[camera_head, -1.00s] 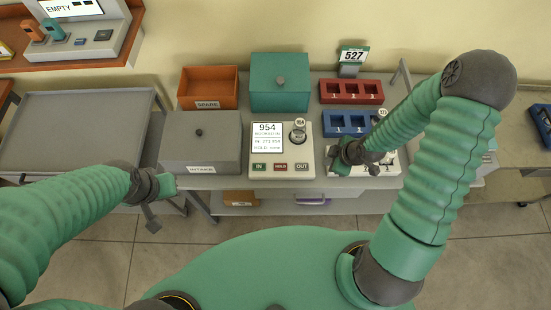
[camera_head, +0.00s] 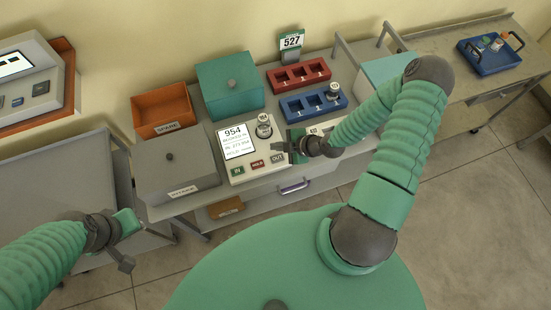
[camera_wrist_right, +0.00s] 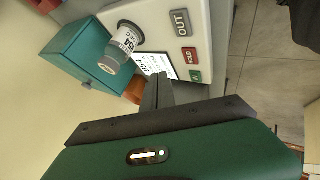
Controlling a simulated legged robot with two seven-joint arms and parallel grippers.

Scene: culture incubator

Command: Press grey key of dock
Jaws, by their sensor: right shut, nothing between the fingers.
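The dock (camera_head: 247,146) is a white box on the bench with a lit screen reading 954 and a capped vial (camera_head: 264,126) standing in it. Its front row has a green IN key (camera_head: 238,171), a red HOLD key (camera_head: 257,164) and a grey OUT key (camera_head: 277,158). My right gripper (camera_head: 291,147) is shut and empty, beside the dock's right end near the grey key. In the right wrist view the grey key (camera_wrist_right: 180,22) is unobstructed, apart from the shut fingers (camera_wrist_right: 159,82). My left gripper (camera_head: 124,243) hangs at lower left, away from the dock; its jaw opening is unclear.
Behind the dock are an orange bin (camera_head: 160,108), a teal lidded box (camera_head: 229,84), a red rack (camera_head: 298,75) and a blue rack (camera_head: 313,103) holding a vial. A grey lidded box (camera_head: 176,165) adjoins the dock's left. My right arm partly hides a labelled white unit.

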